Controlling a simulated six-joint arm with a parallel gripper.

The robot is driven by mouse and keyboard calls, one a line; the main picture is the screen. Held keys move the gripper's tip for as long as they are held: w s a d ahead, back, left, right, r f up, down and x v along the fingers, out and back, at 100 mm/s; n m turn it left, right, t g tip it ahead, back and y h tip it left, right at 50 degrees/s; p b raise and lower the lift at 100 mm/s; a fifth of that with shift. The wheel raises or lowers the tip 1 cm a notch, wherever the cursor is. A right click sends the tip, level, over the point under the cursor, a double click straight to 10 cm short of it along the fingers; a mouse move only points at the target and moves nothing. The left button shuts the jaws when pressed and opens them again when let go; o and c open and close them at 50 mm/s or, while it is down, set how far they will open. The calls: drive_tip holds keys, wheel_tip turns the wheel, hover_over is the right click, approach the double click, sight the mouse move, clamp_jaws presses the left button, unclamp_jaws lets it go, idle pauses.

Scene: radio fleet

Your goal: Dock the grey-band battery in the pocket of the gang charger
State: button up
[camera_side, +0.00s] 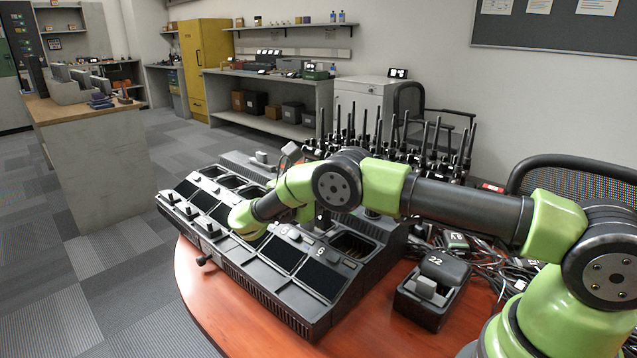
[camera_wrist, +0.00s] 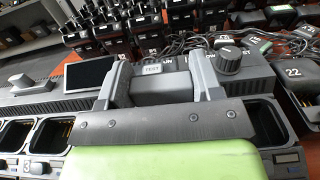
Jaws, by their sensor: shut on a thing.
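The gang charger (camera_side: 262,292) is a long black unit with two rows of bays at the table's left edge. An open pocket (camera_side: 352,246) shows at its right end in the side view; open pockets also show at the left (camera_wrist: 52,133) and right (camera_wrist: 267,122) in the wrist view. My gripper (camera_wrist: 160,73) is shut on a grey block with a small white label, which I take to be the grey-band battery (camera_wrist: 162,88). It is over the charger, in front of a small screen and knob. My arm hides the gripper in the side view. The block's underside is hidden.
A black holder marked 22 (camera_side: 430,300) stands right of the charger, with tangled cables (camera_side: 490,255) behind it. Several upright radios with antennas (camera_side: 440,150) stand at the back of the table. Bare red-brown table (camera_side: 215,295) shows in front of the charger.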

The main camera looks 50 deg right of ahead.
drive_tip(key=shift+f, duration=0.95)
drive_tip(key=o, duration=1.1)
drive_tip(key=shift+a, duration=0.2)
drive_tip(key=a, duration=0.4)
drive_tip(key=shift+a, duration=0.35)
drive_tip(key=shift+r, duration=3.5)
drive_tip(key=shift+d+r, duration=0.1)
